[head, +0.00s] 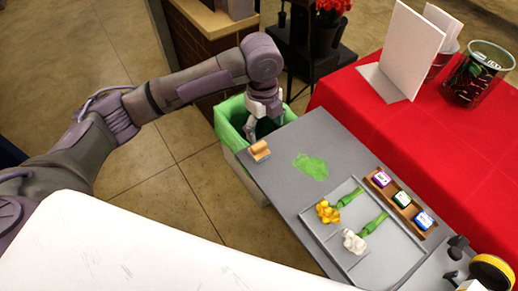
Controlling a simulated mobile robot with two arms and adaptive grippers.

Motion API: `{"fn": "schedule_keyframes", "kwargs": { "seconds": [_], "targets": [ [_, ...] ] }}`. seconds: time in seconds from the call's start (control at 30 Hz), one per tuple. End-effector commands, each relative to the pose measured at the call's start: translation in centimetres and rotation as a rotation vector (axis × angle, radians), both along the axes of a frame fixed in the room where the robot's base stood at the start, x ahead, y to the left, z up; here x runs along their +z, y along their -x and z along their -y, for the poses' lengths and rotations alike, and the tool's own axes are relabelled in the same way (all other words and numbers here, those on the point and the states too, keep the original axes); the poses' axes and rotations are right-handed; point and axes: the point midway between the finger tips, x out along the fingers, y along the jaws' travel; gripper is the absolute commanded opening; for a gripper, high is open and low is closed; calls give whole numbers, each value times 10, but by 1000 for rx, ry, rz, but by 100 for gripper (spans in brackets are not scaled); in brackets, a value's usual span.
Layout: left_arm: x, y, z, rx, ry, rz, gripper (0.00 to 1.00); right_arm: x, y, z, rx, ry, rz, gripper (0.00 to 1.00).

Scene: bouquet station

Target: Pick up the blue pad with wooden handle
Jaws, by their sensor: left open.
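A small block with a wooden handle (260,151) sits at the near left corner of the grey work surface (283,158). Its top looks tan-orange; a blue pad is not clearly visible, as its underside is hidden. My left gripper (263,130) is open and empty, pointing down just beyond the block, at the table edge in front of the green-lined bin. The gripper appears apart from the block. My right gripper is not in view.
A green-lined bin (233,112) stands beside the table corner. A green smear (311,167) marks the surface. A tray (335,243) holds yellow and white flowers. A wooden holder (381,186) has purple, green and blue labelled items. Small dark objects (458,246) lie at the right.

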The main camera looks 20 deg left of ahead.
Motion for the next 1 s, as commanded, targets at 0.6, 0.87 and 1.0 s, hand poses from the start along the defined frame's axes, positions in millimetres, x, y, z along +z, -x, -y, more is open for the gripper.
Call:
{"fn": "schedule_keyframes", "kwargs": {
  "seconds": [0.6,0.87,1.0],
  "targets": [
    [-45,-13,-22,-76,-55,-22,79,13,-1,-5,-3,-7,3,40],
    [-65,-13,-22,-77,-54,-19,79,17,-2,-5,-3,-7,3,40],
    [-84,-15,-21,-76,-55,-22,79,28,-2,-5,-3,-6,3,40]
  ]
}}
